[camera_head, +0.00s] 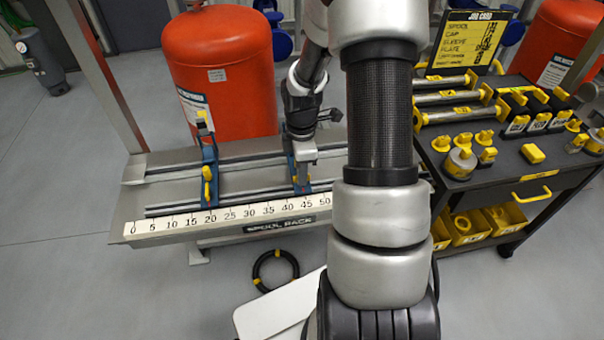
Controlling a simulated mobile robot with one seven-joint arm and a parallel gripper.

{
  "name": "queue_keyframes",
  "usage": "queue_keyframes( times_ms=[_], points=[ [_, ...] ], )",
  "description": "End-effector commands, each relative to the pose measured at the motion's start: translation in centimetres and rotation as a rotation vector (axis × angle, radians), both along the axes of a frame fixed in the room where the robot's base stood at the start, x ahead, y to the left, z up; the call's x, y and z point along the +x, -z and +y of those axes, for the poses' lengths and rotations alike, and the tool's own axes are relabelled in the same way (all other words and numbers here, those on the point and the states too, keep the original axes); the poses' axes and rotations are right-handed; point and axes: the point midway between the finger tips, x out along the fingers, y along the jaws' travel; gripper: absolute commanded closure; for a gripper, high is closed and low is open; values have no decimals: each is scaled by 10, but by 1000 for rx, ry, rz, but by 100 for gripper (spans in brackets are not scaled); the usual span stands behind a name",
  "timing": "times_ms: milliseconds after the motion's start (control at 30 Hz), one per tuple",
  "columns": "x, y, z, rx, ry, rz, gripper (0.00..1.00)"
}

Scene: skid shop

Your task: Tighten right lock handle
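The spool rack (150,212) is a long grey rail bench with a numbered scale along its front. Two blue clamps stand across its rails. The left clamp (211,160) carries a yellow lock handle (207,183), near the 20 mark. The right clamp (289,163) stands near the 40 to 45 marks. My gripper (304,181) points down at the front of the right clamp, close over it or touching it. The right lock handle cannot be made out; my gripper covers that spot. The fingers are too small and overlapped to tell if they are open or shut.
A red tank (222,75) stands close behind the rack. A black cart (540,178) with yellow parts and a job card (470,42) is at the right. A black ring (276,270) lies on the floor in front. My arm hides the rack's right end.

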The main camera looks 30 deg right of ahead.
Motion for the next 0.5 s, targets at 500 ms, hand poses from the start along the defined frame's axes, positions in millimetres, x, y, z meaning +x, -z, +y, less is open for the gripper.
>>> queue_keyframes(
  times_ms=[500],
  points=[
    [0,-2,0,0,-245,1,100]
  ],
)
